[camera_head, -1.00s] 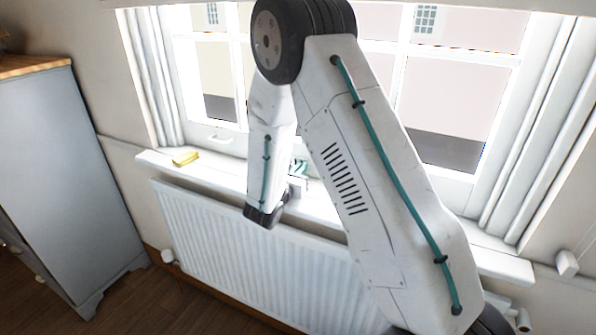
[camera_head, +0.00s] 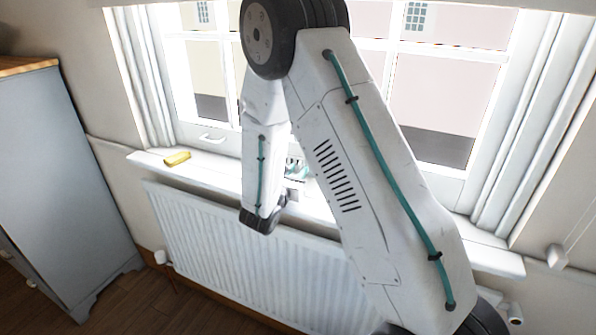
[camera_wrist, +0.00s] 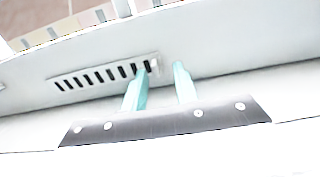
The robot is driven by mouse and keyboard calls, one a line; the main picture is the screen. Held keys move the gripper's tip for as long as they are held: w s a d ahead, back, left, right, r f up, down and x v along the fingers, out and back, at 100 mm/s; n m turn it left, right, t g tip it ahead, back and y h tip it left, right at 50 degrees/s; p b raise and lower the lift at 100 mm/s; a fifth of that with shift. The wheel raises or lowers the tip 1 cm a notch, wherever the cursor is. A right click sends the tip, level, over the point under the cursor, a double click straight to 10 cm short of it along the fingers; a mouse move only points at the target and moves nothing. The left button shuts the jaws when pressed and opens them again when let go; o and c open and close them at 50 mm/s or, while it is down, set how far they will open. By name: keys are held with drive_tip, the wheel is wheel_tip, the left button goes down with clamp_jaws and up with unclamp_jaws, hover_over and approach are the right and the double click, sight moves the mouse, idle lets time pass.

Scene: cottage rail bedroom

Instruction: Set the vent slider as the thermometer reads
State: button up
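The vent (camera_wrist: 100,74) is a pale plate with a row of dark slots in the wrist view. A small light tab (camera_wrist: 154,66), apparently the slider, is at the row's right end. My gripper (camera_wrist: 161,68) has two teal fingers standing apart, with a clear gap between them. The left finger overlaps the right end of the slots, and the tab shows just right of its tip; I cannot tell if they touch. In the head view my gripper (camera_head: 297,168) is partly hidden by my arm, over the window sill. I cannot make out a thermometer in either view.
The white sill (camera_head: 215,175) runs under the window, above a ribbed radiator (camera_head: 225,255). A small yellow object (camera_head: 177,158) lies on the sill's left part. A grey cabinet (camera_head: 60,190) stands at the left.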

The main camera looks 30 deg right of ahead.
sight(303, 204)
drive_tip(key=shift+v, duration=3.2)
drive_tip(key=shift+f, duration=0.1)
drive_tip(key=s+m+g, duration=0.1)
drive_tip(key=s+d+m+g, duration=0.1)
drive_tip(key=s, duration=0.1)
drive_tip(key=s+d+f+m+g+h, duration=0.1)
drive_tip(key=s+g, duration=0.1)
drive_tip(key=shift+d, duration=0.1)
drive_tip(key=s+m+g, duration=0.1)
drive_tip(key=s+d+r+m+g, duration=0.1)
drive_tip(key=shift+s+m+g, duration=0.3)
drive_tip(key=shift+s, duration=0.05)
drive_tip(key=s+r+m+g+y, duration=0.45)
drive_tip(key=s+m+g, duration=0.35)
drive_tip(key=s, duration=0.4)
drive_tip(key=s+a+r+m+t+y, duration=0.6)
drive_tip(key=s+a+r+m+y, duration=0.5)
drive_tip(key=s+r, duration=0.1)
drive_tip(key=shift+s+a+r, duration=0.3)
drive_tip(key=shift+a, duration=0.05)
